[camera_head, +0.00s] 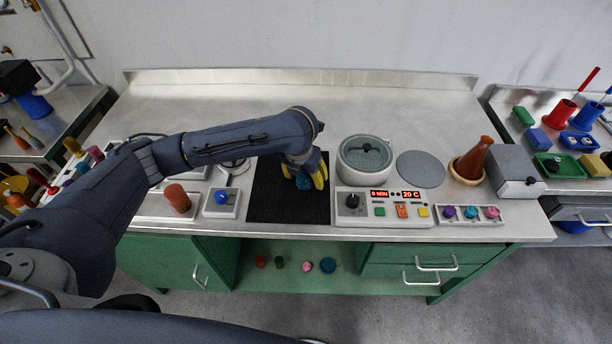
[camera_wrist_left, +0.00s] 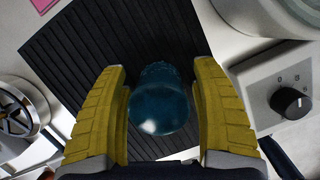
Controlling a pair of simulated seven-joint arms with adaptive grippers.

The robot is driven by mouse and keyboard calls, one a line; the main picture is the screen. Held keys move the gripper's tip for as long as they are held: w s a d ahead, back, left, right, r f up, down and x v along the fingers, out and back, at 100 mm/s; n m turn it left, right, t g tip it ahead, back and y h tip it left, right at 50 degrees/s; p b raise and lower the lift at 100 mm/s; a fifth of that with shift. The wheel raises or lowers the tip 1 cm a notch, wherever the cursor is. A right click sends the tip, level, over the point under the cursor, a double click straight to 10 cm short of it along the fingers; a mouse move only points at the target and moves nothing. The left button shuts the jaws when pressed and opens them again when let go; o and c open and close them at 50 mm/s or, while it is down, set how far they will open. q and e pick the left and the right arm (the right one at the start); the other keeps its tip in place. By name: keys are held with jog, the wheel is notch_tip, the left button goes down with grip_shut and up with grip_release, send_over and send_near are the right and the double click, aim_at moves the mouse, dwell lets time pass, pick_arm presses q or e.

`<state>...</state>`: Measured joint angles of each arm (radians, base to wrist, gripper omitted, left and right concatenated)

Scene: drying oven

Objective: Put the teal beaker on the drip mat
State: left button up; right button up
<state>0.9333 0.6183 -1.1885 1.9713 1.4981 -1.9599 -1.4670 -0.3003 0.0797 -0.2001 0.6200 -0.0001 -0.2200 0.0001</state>
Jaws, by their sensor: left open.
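The teal beaker (camera_wrist_left: 160,100) is between the two yellow fingers of my left gripper (camera_wrist_left: 162,115) in the left wrist view, with narrow gaps on both sides. The gripper is open. The beaker appears to stand on the black ribbed drip mat (camera_wrist_left: 88,45), though its base is hidden. In the head view the left gripper (camera_head: 306,173) is low over the right half of the drip mat (camera_head: 270,195), and the teal beaker (camera_head: 303,181) shows partly between the fingers. My right gripper is not in view.
Right of the mat are a control panel (camera_head: 383,209) and a round lidded drying vessel (camera_head: 365,160). Left of it are a blue-knobbed box (camera_head: 221,203) and a brown cylinder (camera_head: 177,198). The back of the steel counter (camera_head: 380,105) is clear.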

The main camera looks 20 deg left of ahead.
pick_arm(q)
jog(key=v, duration=1.1)
jog(key=shift+s+a+r, duration=0.1)
jog(key=shift+s+r, duration=0.05)
jog(key=shift+r, duration=0.2)
